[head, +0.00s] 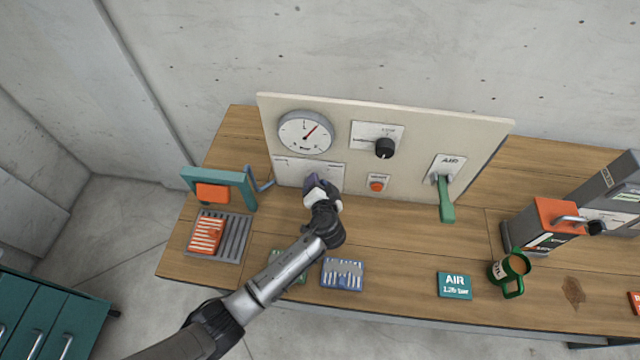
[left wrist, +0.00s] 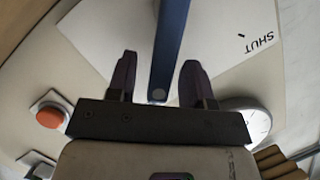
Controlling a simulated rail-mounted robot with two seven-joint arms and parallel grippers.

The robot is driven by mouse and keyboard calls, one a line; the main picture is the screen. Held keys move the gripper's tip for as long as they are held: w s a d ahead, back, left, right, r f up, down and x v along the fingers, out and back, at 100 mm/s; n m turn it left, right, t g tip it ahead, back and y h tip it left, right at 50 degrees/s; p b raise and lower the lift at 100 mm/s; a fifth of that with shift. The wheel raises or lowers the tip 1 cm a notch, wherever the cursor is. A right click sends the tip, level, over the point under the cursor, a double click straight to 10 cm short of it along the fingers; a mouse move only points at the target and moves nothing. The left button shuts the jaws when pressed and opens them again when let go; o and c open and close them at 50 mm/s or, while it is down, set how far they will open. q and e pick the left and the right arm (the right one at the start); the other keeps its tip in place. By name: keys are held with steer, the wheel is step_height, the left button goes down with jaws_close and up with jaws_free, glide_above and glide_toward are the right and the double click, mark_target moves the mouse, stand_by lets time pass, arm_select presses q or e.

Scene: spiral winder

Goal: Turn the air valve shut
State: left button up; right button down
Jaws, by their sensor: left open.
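A white plate (head: 290,165) sits under the gauge on the upright panel. In the left wrist view this plate (left wrist: 225,40) bears the word SHUT, and a long blue lever (left wrist: 165,40) crosses it. My left gripper (head: 317,183) is at this plate and hides the lever in the head view. In the left wrist view its two dark fingers (left wrist: 157,78) are open, one on each side of the lever. I cannot tell whether either finger touches it. A separate plate marked AIR carries a green lever (head: 446,200) that points down, at the panel's right. My right gripper is not in view.
A gauge (head: 306,133), a black knob (head: 385,148) and a red button (head: 376,186) are on the panel near my left gripper. A teal frame (head: 235,182) with a crank stands left.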

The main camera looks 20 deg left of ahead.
arm_select(q)
jaws_close()
stand_by(0.4)
